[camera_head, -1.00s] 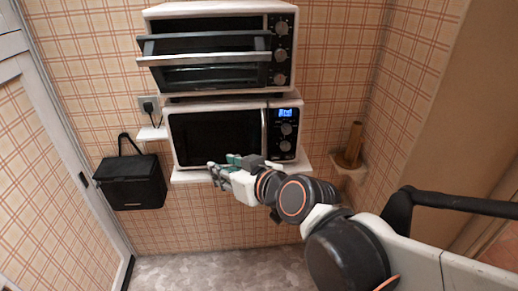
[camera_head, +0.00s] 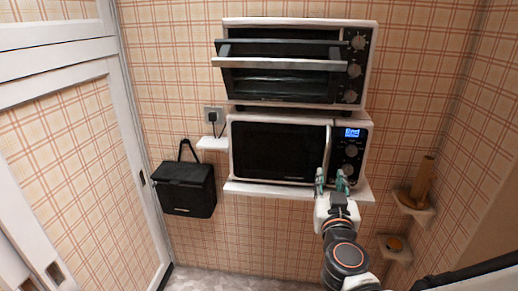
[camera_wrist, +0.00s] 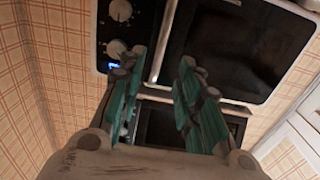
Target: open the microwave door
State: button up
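The white microwave (camera_head: 232,150) has a dark door window, and its door looks shut. Its upright light handle (camera_head: 327,148) stands between the door and the control panel (camera_head: 350,152) with blue display and knobs. The wrist view shows the microwave upside down, with its door (camera_wrist: 225,45) to the right and its handle (camera_wrist: 165,42) between door and panel. My gripper (camera_head: 331,178) is open and empty at the lower end of the handle. In the wrist view the gripper (camera_wrist: 160,62) has its teal-padded fingers apart, the handle appearing between their tips; contact cannot be told.
A toaster oven (camera_head: 290,22) stands on top of the microwave, its door front tilted outward. The microwave rests on a white shelf (camera_head: 255,189). A black bag (camera_head: 187,190) hangs at left, beside a white-framed door (camera_head: 120,100). A brown cylinder (camera_head: 424,180) stands on a right-hand shelf.

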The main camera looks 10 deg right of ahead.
aim_at(326, 163)
jog(key=b+x, duration=0.2)
jog(key=x, duration=0.8)
jog(key=shift+w, duration=0.4)
jog(key=shift+c, duration=0.3)
grip_shut()
